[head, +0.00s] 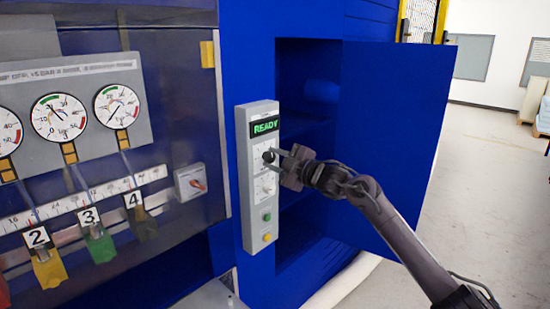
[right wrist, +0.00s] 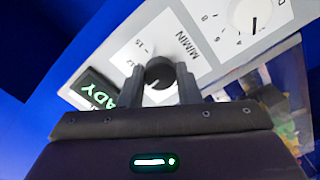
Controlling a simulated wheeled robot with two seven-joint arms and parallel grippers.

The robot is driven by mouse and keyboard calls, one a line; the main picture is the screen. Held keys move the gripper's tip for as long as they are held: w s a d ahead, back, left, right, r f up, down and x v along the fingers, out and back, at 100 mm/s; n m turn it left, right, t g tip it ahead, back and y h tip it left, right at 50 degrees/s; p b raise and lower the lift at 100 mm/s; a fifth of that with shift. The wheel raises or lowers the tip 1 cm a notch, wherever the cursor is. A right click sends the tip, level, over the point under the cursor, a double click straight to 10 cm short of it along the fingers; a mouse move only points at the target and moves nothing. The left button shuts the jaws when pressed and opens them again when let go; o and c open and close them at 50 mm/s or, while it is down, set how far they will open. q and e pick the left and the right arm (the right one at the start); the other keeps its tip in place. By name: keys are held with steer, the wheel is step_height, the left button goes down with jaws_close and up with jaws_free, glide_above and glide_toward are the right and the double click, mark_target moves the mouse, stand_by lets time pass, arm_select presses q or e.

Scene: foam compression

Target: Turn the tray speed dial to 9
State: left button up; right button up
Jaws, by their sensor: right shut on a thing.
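A grey control panel (head: 260,225) on the blue machine carries two dials. The upper one has a black knob (head: 268,156), with "M/MIN" printed beside it in the right wrist view, where the knob (right wrist: 160,73) sits between the two fingers. My right gripper (head: 280,158) reaches in from the right and is shut on this black knob. The lower dial (head: 266,187) is pale and free of the gripper; in the right wrist view this white dial (right wrist: 250,13) has numbers around it. I cannot read the name of either dial. My left gripper is not in view.
A green READY display (head: 265,126) is above the dials, and a green button (head: 267,217) and a yellow button (head: 267,237) are below. An open blue door (head: 400,130) stands behind my right arm. Gauges (head: 117,106) are at left.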

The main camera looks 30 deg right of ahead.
steer(key=shift+m, duration=0.5)
steer(key=o, duration=1)
steer(key=shift+s+d+f, duration=0.1)
steer(key=shift+s+f, duration=0.05)
steer(key=shift+s, duration=0.1)
steer(key=b+v, duration=0.3)
steer(key=v, duration=0.4)
steer(key=shift+s, duration=0.15)
steer(key=shift+d, duration=0.1)
